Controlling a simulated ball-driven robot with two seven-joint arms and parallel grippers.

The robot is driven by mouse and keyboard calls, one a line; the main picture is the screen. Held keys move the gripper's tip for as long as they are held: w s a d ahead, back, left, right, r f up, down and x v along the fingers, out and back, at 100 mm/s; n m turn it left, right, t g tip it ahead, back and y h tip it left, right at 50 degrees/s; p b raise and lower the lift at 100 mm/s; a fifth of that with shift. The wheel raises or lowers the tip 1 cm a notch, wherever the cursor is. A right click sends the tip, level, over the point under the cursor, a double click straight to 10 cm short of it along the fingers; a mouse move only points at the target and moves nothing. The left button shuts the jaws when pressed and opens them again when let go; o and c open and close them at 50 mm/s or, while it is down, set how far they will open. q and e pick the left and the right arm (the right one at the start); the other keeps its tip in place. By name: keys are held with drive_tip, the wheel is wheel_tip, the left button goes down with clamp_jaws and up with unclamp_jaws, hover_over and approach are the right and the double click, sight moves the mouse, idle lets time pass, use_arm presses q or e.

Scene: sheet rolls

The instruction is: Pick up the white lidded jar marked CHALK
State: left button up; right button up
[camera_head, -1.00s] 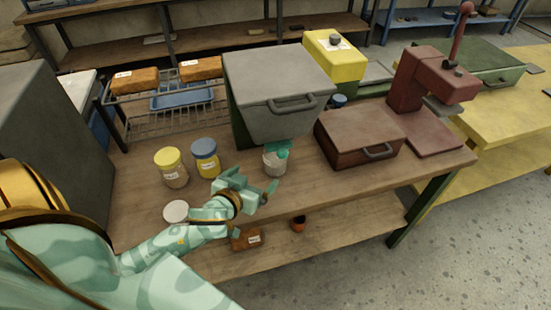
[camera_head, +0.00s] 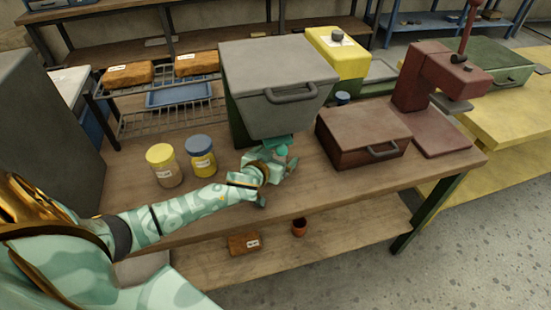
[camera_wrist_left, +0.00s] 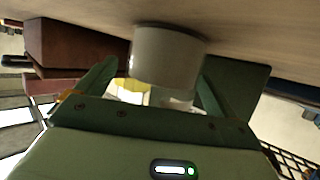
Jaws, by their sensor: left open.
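A whitish jar (camera_wrist_left: 168,52) stands on the bench between the fingers of my left gripper (camera_wrist_left: 156,82) in the left wrist view, which shows the scene upside down. The fingers are open, one on each side of the jar, and a gap shows on the left. I see no readable marking on it, and its lid end is not clear. In the head view my left gripper (camera_head: 281,160) is in front of the grey bin and hides most of the jar. My right gripper is not in view.
A yellow-lidded jar (camera_head: 165,165) and a blue-lidded jar (camera_head: 201,157) stand left of my gripper. The grey bin (camera_head: 275,85) is close behind it. A red-brown case (camera_head: 362,137) stands to the right. A wire rack (camera_head: 170,120) is at the back left.

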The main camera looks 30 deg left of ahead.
use_arm(q)
drive_tip(key=shift+s+r, duration=0.1)
drive_tip(key=c, duration=1.2)
drive_tip(key=shift+c, duration=0.8)
drive_tip(key=shift+r, duration=0.15)
